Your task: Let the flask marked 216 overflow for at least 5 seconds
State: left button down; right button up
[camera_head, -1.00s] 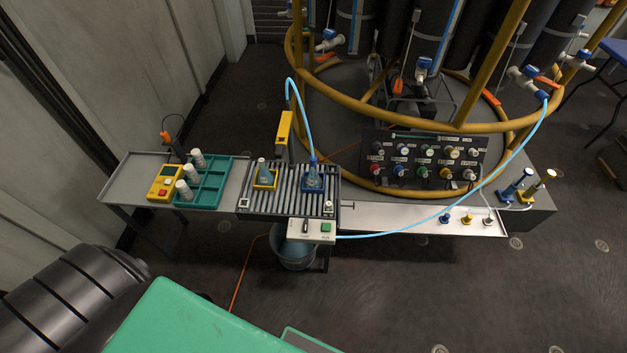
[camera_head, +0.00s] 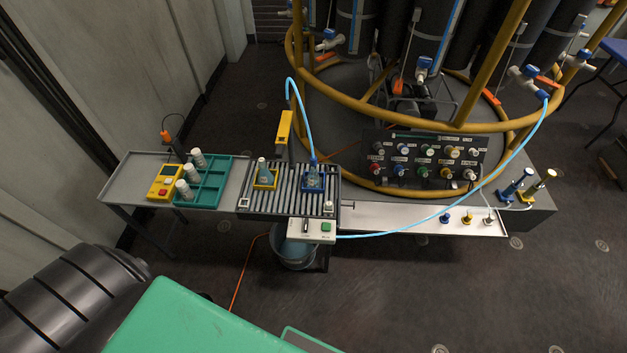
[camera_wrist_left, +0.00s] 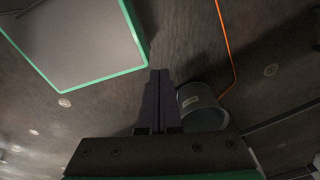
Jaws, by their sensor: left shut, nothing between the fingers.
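A flask (camera_head: 313,177) stands in a blue holder (camera_head: 314,189) on the roller conveyor, and the end of a light blue hose (camera_head: 289,90) comes down into its mouth. A second flask (camera_head: 263,169) stands in a yellow holder (camera_head: 265,185) to its left. Markings on both are too small to read, so I cannot tell which is 216. Whether liquid spills over a rim is too small to tell. My left gripper (camera_wrist_left: 160,76) is shut and empty in the left wrist view, above the floor beside a grey bucket (camera_wrist_left: 201,106). My right gripper is not in view.
The bucket stands below the conveyor (camera_head: 283,206). A control box (camera_head: 312,231) with a green button is on the conveyor's front. A teal rack (camera_head: 210,189) with white-capped containers and a yellow device (camera_head: 165,184) lie left. A valve panel (camera_head: 424,160) stands behind right. Open floor lies front right.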

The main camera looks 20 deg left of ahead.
pick_arm(q)
jog(key=shift+a, duration=0.1)
dwell(0.5)
jog(key=w+d+r+t, duration=0.1)
jog(key=w+d+r, duration=0.2)
jog(key=w+r, duration=0.9)
jog(key=w+d+r+t+h, duration=0.1)
jog(key=w+d+r, duration=0.1)
jog(key=w+r, duration=0.6)
jog(key=w+d+r+t, duration=0.15)
jog(key=w+r, duration=0.25)
jog(key=r, duration=0.8)
jog(key=w+d+f+n+t+h, duration=0.1)
jog(key=w+d+f+n, duration=0.1)
jog(key=w, duration=0.5)
jog(key=w+d+f+n+t+h, duration=0.2)
jog(key=w+f+n, duration=0.1)
jog(key=w, duration=0.4)
jog(key=shift+w+f+n, duration=0.25)
jog(key=shift+w+n, duration=0.05)
jog(key=shift+w, duration=0.05)
jog(key=shift+t, duration=0.25)
